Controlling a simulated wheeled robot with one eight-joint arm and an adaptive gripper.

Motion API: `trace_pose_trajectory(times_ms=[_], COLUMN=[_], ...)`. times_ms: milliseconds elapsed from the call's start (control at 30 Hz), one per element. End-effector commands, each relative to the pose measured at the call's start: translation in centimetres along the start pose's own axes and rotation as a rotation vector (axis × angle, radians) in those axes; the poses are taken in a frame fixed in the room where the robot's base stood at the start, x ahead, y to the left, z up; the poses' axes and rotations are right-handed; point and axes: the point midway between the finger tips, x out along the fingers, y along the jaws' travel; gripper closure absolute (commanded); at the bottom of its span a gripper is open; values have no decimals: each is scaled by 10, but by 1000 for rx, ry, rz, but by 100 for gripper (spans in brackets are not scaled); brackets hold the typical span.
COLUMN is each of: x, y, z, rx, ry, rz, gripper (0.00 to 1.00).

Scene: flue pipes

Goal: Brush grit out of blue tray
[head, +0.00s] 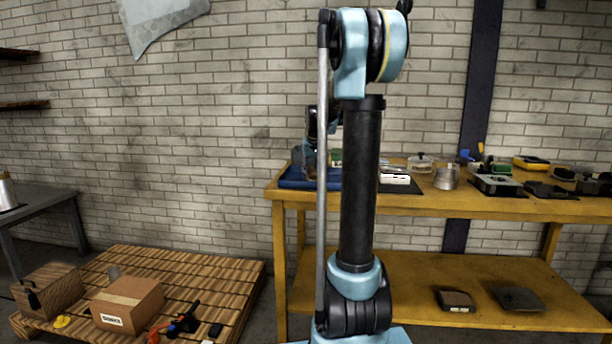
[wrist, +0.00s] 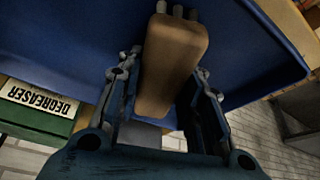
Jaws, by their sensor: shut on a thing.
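The blue tray (head: 295,181) lies on the left end of the yellow workbench, partly hidden by my arm. In the wrist view its dark blue surface and raised rim (wrist: 285,80) fill the upper part. My gripper (wrist: 166,72) is shut on a brown block-shaped handle (wrist: 175,55), likely the brush, with short pale pegs at its far end. The handle is seen over the tray; I cannot tell whether its far end touches the tray. In the head view my gripper (head: 311,165) is small and dark over the tray. I cannot make out any grit.
A green box labelled DEGREASER (wrist: 38,108) stands close beside the tray. On the yellow bench (head: 450,205) to the right are a metal mug (head: 446,178), a glass jar (head: 420,163) and several tools. A brick wall is behind. A pallet (head: 230,275) with a carton stands at the lower left.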

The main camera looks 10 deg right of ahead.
Motion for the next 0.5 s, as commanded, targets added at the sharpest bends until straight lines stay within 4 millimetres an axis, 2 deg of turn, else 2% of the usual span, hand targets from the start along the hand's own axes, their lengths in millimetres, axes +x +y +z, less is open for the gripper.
trace_pose_trajectory(times_ms=[233, 500], x=[-3, -1], y=[16, 16], z=[5, 6], rx=[1, 0], ry=[0, 0], rz=[-1, -1], gripper=[96, 96])
